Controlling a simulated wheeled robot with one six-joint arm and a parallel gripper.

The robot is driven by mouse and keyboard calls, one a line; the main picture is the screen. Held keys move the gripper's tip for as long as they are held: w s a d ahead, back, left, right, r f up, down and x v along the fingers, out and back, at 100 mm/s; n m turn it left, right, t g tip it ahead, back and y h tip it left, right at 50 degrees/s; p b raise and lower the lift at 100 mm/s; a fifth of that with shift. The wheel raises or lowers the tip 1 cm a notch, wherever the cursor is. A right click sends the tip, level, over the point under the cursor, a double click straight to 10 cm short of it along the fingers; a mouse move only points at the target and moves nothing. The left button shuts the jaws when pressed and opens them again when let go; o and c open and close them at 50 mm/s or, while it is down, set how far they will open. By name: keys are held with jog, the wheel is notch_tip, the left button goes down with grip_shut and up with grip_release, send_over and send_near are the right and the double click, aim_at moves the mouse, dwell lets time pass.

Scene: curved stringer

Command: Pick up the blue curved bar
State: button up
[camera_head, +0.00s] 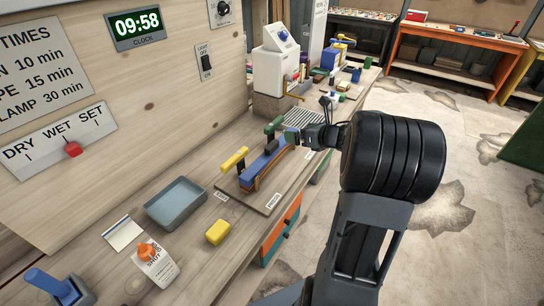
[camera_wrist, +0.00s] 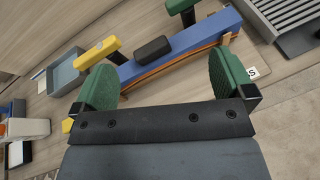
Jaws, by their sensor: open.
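The blue curved bar (camera_head: 254,173) lies on a brown board on the workbench, with a thin orange-brown strip along its near side. In the wrist view the bar (camera_wrist: 195,39) runs diagonally beyond my fingertips, and a black block (camera_wrist: 153,49) sits at it. My gripper (camera_wrist: 164,75) has two green-padded fingers spread wide with nothing between them. In the head view my gripper (camera_head: 292,138) is by the bar's far end, partly hidden by my wrist. I cannot tell whether a finger touches the bar.
A yellow-handled clamp (camera_head: 235,158) and a green-handled one (camera_head: 273,126) stand close by the bar. A grey tray (camera_head: 175,203), a yellow block (camera_head: 218,231) and a glue bottle (camera_head: 155,265) lie nearer on the bench. A ribbed grey plate (camera_head: 303,118) and a white machine (camera_head: 275,62) are beyond.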

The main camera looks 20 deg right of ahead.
aim_at(272, 144)
jog(key=w+a+f+n+y, duration=0.1)
jog(key=f, duration=0.1)
jog(key=w+a+f+n+g+y, duration=0.1)
jog(key=f+n, duration=0.1)
jog(key=w+a+f+n, duration=0.1)
jog(key=w+a+f, duration=0.1)
jog(key=shift+f+n+g+y+p, duration=0.3)
jog(key=shift+n+y+p, duration=0.05)
jog(key=shift+n+y, duration=0.05)
jog(key=shift+p+x, duration=0.85)
jog(key=shift+x, duration=1.9)
jog(key=shift+a, duration=0.1)
jog(key=c, duration=1)
jog(key=shift+r, duration=0.1)
jog(key=shift+c, duration=0.2)
